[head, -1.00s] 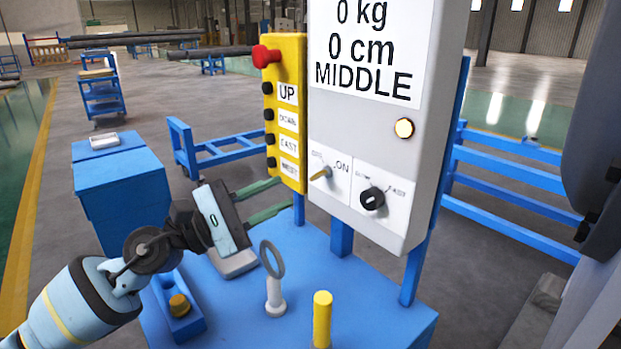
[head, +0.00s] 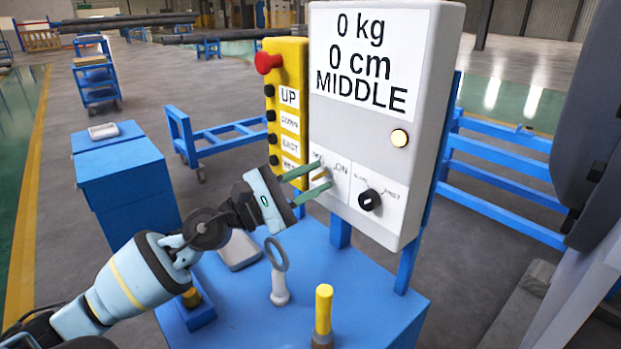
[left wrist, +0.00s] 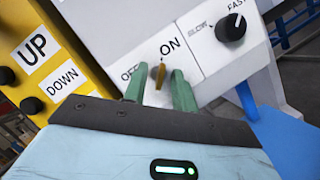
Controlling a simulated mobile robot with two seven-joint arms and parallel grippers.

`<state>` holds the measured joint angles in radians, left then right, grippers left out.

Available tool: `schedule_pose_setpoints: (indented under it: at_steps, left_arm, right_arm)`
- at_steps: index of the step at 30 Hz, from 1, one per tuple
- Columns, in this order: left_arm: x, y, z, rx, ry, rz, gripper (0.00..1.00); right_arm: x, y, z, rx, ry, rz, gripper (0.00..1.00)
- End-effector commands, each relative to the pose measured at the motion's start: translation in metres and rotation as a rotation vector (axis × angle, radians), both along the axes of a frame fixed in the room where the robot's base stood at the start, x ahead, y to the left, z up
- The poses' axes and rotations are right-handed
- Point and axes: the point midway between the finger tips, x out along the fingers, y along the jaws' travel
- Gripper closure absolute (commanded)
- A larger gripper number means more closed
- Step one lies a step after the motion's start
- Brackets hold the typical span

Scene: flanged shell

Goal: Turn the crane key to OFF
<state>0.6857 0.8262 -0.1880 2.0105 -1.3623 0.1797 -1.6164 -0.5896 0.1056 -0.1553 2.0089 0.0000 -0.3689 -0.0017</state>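The crane key (head: 321,177) is a small brass-coloured key on the grey control box (head: 385,231), between OFF and ON labels. In the left wrist view the key (left wrist: 160,77) stands between the two green fingers and points up toward the ON label (left wrist: 169,45); the OFF label is partly hidden by a finger. My left gripper (head: 324,175) is open, its fingers on either side of the key with gaps showing. It also shows in the left wrist view (left wrist: 158,88). My right gripper is not in view.
A yellow button panel (head: 287,75) with a red knob stands just left of the box. A black speed knob (head: 370,200) is right of the key. A ring on a white stand (head: 278,270) and a yellow post (head: 323,310) rise from the blue table (head: 385,310) below.

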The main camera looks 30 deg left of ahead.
Motion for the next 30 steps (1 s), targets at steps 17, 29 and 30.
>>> schedule_pose_setpoints:
  at_steps: [17,29,30]
  left_arm:
    - [0.000,0.000,0.000,-0.012,0.003,0.000,1.00]
    - [-0.001,-0.001,0.002,-0.211,0.069,-0.001,1.00]
    - [-0.001,-0.002,0.002,-0.243,0.082,-0.002,1.00]
  right_arm:
    - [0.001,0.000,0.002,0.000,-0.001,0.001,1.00]
    - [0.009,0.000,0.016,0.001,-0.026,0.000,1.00]
    - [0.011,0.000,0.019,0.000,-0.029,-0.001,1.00]
